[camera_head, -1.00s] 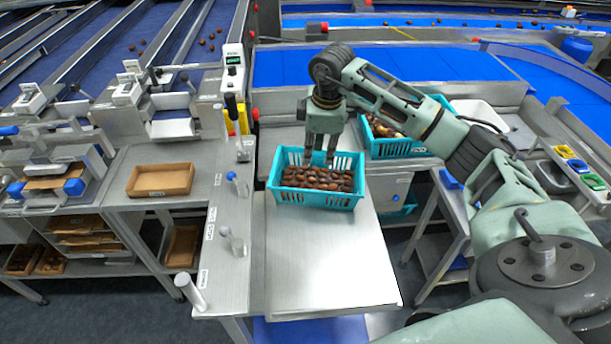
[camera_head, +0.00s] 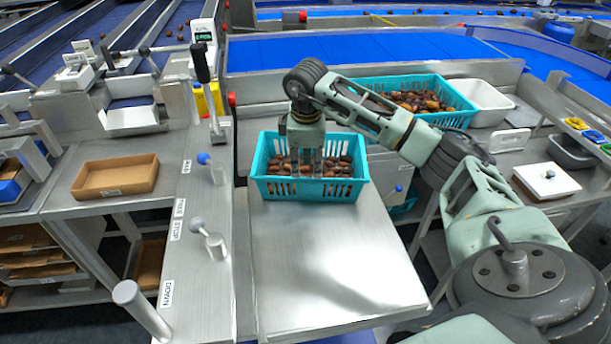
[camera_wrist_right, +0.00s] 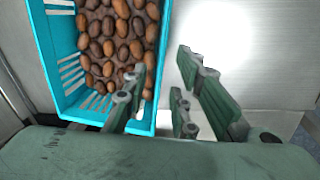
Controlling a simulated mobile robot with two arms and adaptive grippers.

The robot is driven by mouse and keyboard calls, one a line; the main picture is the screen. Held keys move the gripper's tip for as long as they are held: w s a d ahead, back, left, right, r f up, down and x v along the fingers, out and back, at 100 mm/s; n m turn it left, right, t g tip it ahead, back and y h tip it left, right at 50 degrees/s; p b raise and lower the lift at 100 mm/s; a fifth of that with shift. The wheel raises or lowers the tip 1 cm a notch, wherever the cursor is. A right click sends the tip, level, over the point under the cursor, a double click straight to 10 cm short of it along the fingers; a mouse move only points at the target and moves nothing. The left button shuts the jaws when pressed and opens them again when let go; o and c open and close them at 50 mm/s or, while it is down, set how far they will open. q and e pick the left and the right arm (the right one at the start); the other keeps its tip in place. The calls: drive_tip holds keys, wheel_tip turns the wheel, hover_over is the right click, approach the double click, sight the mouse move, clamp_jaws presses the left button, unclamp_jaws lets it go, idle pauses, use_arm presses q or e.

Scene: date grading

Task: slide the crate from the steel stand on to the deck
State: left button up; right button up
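The teal crate (camera_head: 310,189), with brown dates in it, stands upright at the far end of a smooth steel plate (camera_head: 330,260). Its base is hidden, so I cannot tell how its weight is shared between the plate and the surface behind. My right gripper (camera_head: 305,168) points down at the crate, its palm covering part of the far rim. In the right wrist view my right gripper (camera_wrist_right: 163,82) is open, one finger over the dates side and one outside, with the crate wall (camera_wrist_right: 158,60) between them. My left gripper is out of view.
A second teal crate of dates (camera_head: 440,116) stands behind right, near a white tub (camera_head: 482,103). A side panel with upright levers (camera_head: 209,240) borders the plate on the left. A cardboard tray (camera_head: 115,176) lies further left. The plate's front is clear.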

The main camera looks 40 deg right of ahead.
sight(307, 184)
idle(0.3)
drive_tip(key=shift+w+d+f+p, duration=0.15)
drive_tip(key=shift+f+p, duration=0.05)
drive_tip(key=shift+f, duration=1.1)
drive_tip(key=shift+w+d+f+p, duration=0.1)
drive_tip(key=shift+w+f+p, duration=0.05)
drive_tip(key=shift+f, duration=1.1)
drive_tip(key=shift+w+d+f+p, duration=0.15)
drive_tip(key=shift+f+p, duration=0.05)
drive_tip(key=shift+f, duration=1.1)
clamp_jaws()
